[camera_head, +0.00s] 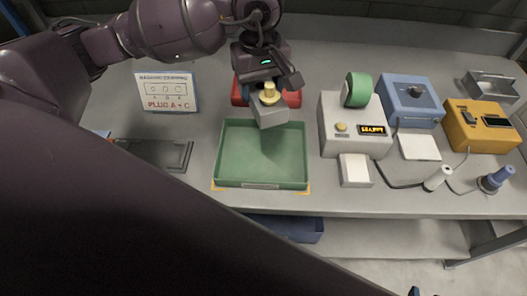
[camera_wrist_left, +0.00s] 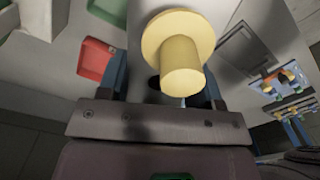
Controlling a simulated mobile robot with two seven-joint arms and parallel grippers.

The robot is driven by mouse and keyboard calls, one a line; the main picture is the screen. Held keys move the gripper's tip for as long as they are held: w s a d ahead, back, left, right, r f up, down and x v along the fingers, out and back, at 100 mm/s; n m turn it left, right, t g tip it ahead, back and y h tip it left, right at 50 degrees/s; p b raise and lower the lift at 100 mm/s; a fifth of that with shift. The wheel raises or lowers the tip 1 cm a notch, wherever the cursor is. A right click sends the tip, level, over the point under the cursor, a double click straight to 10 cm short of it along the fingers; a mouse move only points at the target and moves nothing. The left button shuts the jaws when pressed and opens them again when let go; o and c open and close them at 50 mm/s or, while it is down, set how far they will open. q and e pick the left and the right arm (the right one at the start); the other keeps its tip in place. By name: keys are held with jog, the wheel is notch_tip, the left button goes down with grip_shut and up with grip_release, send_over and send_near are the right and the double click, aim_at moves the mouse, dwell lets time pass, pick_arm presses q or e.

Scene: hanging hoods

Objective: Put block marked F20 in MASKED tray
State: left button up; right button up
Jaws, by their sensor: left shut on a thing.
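My left gripper (camera_head: 268,88) is shut on a grey block (camera_head: 272,114) with a yellow stepped plug (camera_head: 268,94) on it. It holds the block over the back edge of the green tray (camera_head: 218,160). The plug fills the middle of the left wrist view (camera_wrist_left: 182,55). No marking on the block can be read. The green tray looks empty and has a small front label, too small to read. A red tray (camera_head: 237,95) lies behind, partly hidden by the gripper; it also shows in the left wrist view (camera_wrist_left: 96,60). I cannot tell which tray is MASKED.
A sign reading PLUG A + C (camera_head: 167,92) stands at the back left, near a dark flat tray (camera_head: 160,153). A white device with a green roll (camera_head: 357,90), a blue device (camera_head: 410,100) and a yellow device (camera_head: 482,125) stand right. A blue bin (camera_head: 290,228) is below.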

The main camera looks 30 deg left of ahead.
pick_arm(q)
send_over(262, 155)
notch_tip(262, 155, down, 15)
jog(key=shift+w+f, duration=0.1)
jog(key=shift+f, duration=2.2)
pick_arm(e)
jog(key=shift+s+d+f, duration=0.15)
jog(key=shift+s+f, duration=0.15)
jog(key=shift+s, duration=0.1)
pick_arm(q)
jog(key=shift+f, duration=0.2)
pick_arm(e)
jog(key=shift+w+f, duration=0.1)
pick_arm(q)
jog(key=o, duration=1.3)
jog(key=shift+o, duration=0.2)
pick_arm(e)
jog(key=shift+w+r, duration=0.25)
jog(key=shift+w, duration=0.15)
